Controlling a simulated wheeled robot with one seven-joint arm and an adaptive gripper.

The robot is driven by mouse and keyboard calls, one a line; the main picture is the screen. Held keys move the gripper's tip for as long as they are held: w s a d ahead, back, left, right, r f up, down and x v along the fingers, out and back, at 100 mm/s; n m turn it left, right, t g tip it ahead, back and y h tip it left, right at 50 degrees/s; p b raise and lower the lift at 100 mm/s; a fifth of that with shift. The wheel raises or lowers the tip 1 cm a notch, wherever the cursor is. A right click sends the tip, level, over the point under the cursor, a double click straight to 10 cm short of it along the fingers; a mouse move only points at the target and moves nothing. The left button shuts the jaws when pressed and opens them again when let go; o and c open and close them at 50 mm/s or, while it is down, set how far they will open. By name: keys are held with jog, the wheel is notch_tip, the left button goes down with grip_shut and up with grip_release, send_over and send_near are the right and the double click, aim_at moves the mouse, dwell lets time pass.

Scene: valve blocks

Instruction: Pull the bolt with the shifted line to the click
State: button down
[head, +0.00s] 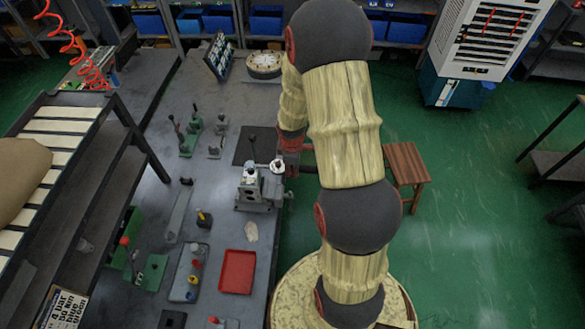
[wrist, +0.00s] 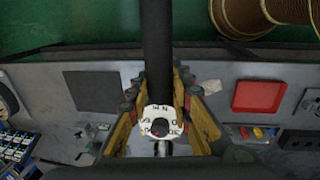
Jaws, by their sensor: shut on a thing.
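A grey valve block (head: 256,190) stands at the right edge of the bench in the head view, with a white round knob (head: 277,166) and a thin lever on top. In the wrist view a white dial (wrist: 158,118) with black marks lies between my yellow fingers. My gripper (wrist: 161,82) appears shut on a dark upright bar (wrist: 156,45) just beyond the dial; the exact contact is hard to see. In the head view my arm covers most of the gripper. No bolt line is readable.
A red tray (head: 237,271) lies on the bench below the block. It also shows in the wrist view (wrist: 259,97). Small green fixtures with levers (head: 190,133) stand left of the block. A dark mat (head: 250,146) lies behind it. A wooden stool (head: 405,164) stands right of the bench.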

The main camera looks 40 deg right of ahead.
jog(key=shift+f+b, duration=1.6)
jog(key=shift+f, duration=0.75)
jog(key=shift+f+b, duration=0.5)
jog(key=shift+f, duration=0.45)
jog(key=shift+s+a+m+b, duration=0.8)
jog(key=shift+a+m+b, duration=0.2)
jog(key=shift+b, duration=0.75)
jog(key=shift+s+a+m+b, duration=0.65)
jog(key=shift+a+m+b, duration=0.3)
jog(key=shift+b, duration=0.45)
jog(key=shift+a, duration=0.1)
jog(key=shift+s+a+m+g+h+b, duration=0.15)
jog(key=shift+s+a+m+b, duration=0.1)
jog(key=shift+a+m+b, duration=0.25)
jog(key=shift+s+a+m+g+h+b, duration=0.15)
jog(key=shift+s+a+m+b, duration=0.15)
jog(key=shift+a+b, duration=0.3)
